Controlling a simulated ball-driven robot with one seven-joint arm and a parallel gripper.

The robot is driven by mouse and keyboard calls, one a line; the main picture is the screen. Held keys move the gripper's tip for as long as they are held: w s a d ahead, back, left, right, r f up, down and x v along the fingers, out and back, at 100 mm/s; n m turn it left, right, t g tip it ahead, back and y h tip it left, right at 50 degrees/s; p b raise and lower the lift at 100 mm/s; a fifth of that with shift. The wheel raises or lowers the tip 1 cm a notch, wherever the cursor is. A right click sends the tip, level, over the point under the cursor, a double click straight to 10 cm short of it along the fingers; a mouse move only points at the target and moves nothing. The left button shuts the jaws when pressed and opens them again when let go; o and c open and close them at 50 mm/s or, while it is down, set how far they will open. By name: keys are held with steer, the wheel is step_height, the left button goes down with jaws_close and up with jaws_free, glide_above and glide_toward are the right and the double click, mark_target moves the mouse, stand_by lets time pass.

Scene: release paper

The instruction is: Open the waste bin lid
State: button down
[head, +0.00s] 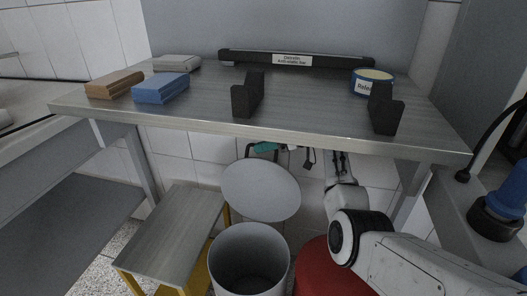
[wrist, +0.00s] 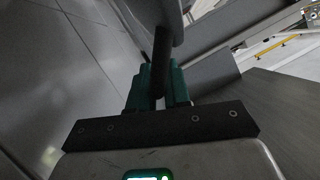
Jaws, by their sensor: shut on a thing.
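The waste bin (head: 248,282) is a round grey bin on the floor below the table's front edge. Its round lid (head: 261,191) is raised and tilted steeply up behind the open mouth, so the inside shows. My gripper (head: 264,147) is at the lid's top edge, under the table, partly hidden by the table front. In the wrist view the green fingers of my gripper (wrist: 160,88) are shut on a dark bar-like handle (wrist: 161,48). The handle runs up to the grey edge of the lid (wrist: 165,12).
The steel table (head: 310,125) overhangs the arm closely. It carries a blue block (head: 161,88), a brown block (head: 115,84), black stands (head: 248,95) and a round labelled tin (head: 372,80). A low yellow-legged bench (head: 175,235) stands left of the bin. A red round thing (head: 325,272) is at right.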

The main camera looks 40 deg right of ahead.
steer(key=shift+a+f, duration=0.1)
steer(key=shift+f, duration=0.2)
steer(key=c, duration=1.4)
jaws_free()
steer(key=shift+o, duration=1.2)
steer(key=shift+r, duration=0.1)
steer(key=p+v, duration=0.1)
steer(key=v, duration=0.6)
steer(key=shift+d+p, duration=0.25)
steer(key=shift+p, duration=0.1)
steer(key=shift+s, duration=0.15)
